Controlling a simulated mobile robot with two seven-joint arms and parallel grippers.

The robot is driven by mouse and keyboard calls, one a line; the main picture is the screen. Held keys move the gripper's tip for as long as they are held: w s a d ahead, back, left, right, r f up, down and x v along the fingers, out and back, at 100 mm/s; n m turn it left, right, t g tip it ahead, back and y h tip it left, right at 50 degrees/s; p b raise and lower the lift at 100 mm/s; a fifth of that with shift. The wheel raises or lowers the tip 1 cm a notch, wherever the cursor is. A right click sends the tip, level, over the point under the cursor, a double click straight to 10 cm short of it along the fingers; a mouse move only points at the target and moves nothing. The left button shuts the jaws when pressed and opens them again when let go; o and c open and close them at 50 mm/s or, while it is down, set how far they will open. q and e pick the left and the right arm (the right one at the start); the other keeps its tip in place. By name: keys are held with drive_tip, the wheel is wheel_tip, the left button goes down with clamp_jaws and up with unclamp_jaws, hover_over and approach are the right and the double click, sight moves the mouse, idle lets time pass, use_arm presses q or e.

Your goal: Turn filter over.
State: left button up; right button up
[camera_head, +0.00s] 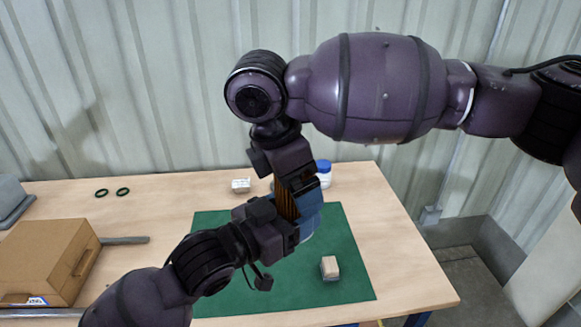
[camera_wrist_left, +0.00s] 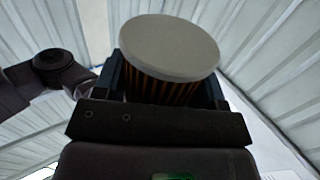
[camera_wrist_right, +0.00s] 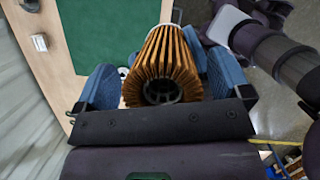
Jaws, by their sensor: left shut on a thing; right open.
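The filter (camera_head: 286,205) is an orange-brown pleated cartridge held above the green mat (camera_head: 345,250). My left gripper (camera_head: 296,222) is shut on it from the lower left. In the left wrist view the filter's flat grey end cap (camera_wrist_left: 170,46) shows, with pleats below it between the blue fingers. My right gripper (camera_head: 306,192) comes down from above. In the right wrist view its open blue fingers stand on either side of the filter (camera_wrist_right: 165,60), whose end with a dark hole faces that camera. Part of the filter is hidden by the grippers in the head view.
A small pale-topped block (camera_head: 329,267) lies on the mat at right. A blue-lidded white jar (camera_head: 323,172) stands behind the grippers, near a small white box (camera_head: 240,185). Two dark rings (camera_head: 112,193) and a cardboard box (camera_head: 45,260) are at left on the table (camera_head: 165,200).

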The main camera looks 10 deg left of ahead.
drive_tip(key=c, duration=1)
use_arm(q)
drive_tip(key=o, duration=1)
use_arm(e)
drive_tip(key=shift+c, duration=0.2)
